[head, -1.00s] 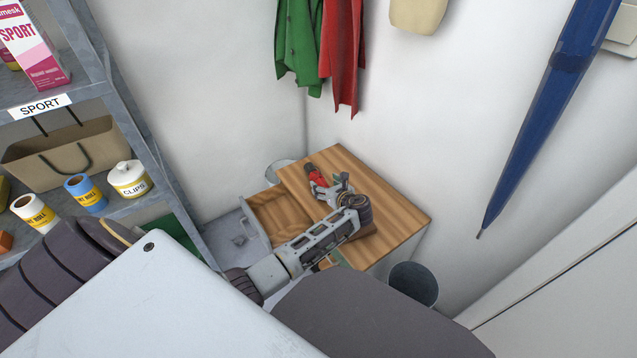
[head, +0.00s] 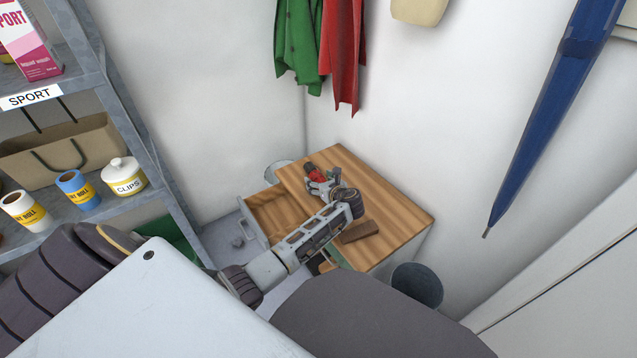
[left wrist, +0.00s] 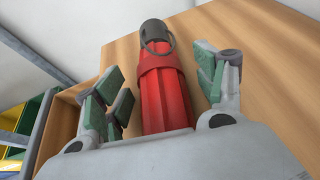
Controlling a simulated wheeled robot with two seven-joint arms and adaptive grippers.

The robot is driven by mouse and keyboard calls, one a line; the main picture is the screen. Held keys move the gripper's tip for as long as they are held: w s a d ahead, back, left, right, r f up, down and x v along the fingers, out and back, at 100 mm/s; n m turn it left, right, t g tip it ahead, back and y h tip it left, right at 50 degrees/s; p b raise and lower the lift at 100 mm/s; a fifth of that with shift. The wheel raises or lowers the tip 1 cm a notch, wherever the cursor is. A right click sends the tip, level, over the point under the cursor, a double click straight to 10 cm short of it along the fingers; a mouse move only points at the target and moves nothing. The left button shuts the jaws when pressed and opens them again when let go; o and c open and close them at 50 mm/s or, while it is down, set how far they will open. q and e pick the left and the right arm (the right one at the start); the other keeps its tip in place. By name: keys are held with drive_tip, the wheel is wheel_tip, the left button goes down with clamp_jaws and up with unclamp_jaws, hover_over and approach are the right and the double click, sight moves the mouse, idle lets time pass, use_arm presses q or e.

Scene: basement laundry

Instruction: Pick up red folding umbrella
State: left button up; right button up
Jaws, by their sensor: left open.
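The red folding umbrella (left wrist: 163,95) lies on the wooden cabinet top, its dark grey end with a ring pointing away in the left wrist view. In the head view its red body (head: 315,172) shows just beyond my left gripper. My left gripper (left wrist: 165,90) is open, with its green-padded fingers on either side of the umbrella and visible gaps to it. In the head view the left gripper (head: 322,187) partly hides the umbrella. The umbrella's near end is hidden behind the gripper body. My right gripper is not in view.
A dark grey bin (head: 418,283) stands to the right. Shelving (head: 150,205) is at left; a blue closed umbrella (head: 545,110) hangs at right.

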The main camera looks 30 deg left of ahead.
sight(320, 178)
use_arm(q)
drive_tip(key=shift+c, duration=0.4)
drive_tip(key=c, duration=1.3)
drive_tip(key=shift+o, duration=0.2)
drive_tip(key=shift+r, duration=0.2)
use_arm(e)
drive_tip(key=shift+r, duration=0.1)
